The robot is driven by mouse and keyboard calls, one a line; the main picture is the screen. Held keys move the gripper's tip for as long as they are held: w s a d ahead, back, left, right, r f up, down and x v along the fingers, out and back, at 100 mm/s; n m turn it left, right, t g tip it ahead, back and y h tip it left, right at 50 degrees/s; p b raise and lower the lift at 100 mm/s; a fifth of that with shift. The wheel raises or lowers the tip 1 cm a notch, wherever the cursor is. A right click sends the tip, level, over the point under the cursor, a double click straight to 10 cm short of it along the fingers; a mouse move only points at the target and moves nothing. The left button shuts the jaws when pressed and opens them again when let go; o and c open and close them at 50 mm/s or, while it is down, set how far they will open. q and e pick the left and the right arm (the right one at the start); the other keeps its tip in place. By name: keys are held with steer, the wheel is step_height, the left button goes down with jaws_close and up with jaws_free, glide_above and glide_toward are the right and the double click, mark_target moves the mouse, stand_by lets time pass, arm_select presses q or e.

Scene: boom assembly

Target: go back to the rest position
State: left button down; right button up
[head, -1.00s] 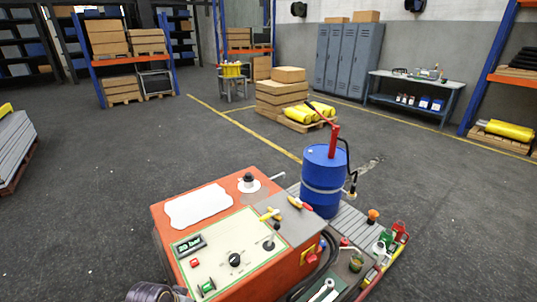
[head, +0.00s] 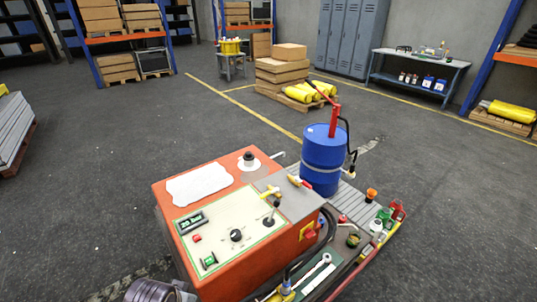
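Neither of my grippers shows in the head view. An orange machine (head: 256,258) stands close in front of me. Its top panel (head: 232,232) carries a small display, a knob and a lever. A blue drum (head: 322,162) with a red hand pump stands upright behind it, on a grey slatted deck.
Small bottles and tools (head: 388,217) lie on the deck at right. A dark coil (head: 152,290) is cut off at the bottom edge. Pallets with boxes (head: 283,75), a workbench (head: 418,72) and lockers (head: 350,38) stand farther back. Open floor (head: 90,170) lies at left.

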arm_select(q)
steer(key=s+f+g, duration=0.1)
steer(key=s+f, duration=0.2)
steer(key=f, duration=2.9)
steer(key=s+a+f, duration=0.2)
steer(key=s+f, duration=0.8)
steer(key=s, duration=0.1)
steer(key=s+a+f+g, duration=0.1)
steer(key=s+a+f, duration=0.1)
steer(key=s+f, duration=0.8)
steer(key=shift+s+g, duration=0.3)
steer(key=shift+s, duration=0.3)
